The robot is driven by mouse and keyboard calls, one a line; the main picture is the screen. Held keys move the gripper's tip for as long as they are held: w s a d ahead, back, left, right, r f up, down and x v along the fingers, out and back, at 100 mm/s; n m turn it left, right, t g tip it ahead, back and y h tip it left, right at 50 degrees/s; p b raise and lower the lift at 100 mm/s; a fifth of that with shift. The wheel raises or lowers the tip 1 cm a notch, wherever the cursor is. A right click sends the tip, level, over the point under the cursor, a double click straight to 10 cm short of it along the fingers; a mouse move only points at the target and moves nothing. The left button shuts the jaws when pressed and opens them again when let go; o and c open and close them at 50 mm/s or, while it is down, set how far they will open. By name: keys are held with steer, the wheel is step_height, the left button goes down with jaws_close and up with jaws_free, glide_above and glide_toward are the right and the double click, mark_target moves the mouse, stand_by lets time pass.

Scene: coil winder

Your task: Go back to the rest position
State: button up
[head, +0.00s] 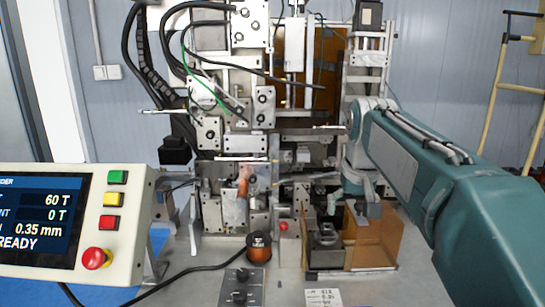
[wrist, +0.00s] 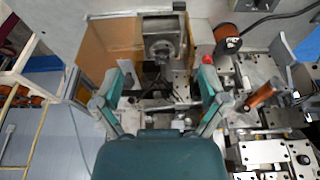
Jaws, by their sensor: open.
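My gripper (head: 352,207) hangs from my teal arm on the right side of the head view, over the right part of the coil winder (head: 233,125). In the wrist view my gripper (wrist: 158,78) has its two teal fingers spread wide apart. Nothing is held between them. Below and beyond the fingers is a grey square fixture with a round part (wrist: 160,47), beside an amber clear-walled box (wrist: 108,45). The amber box also shows in the head view (head: 378,240), just under my gripper. Whether a finger touches the box is not clear.
A control panel (head: 112,262) stands at the front left, its screen reading READY, 60 T and 0 T. A yellow rail (head: 494,90) is at the far right.

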steer(key=s+f+t, duration=0.1)
steer(key=s+f, duration=0.6)
steer(key=s, duration=0.4)
steer(key=s+f+t, duration=0.1)
steer(key=s+f, duration=0.6)
steer(key=s, duration=0.5)
steer(key=shift+s+t, duration=0.25)
steer(key=shift+t, duration=0.05)
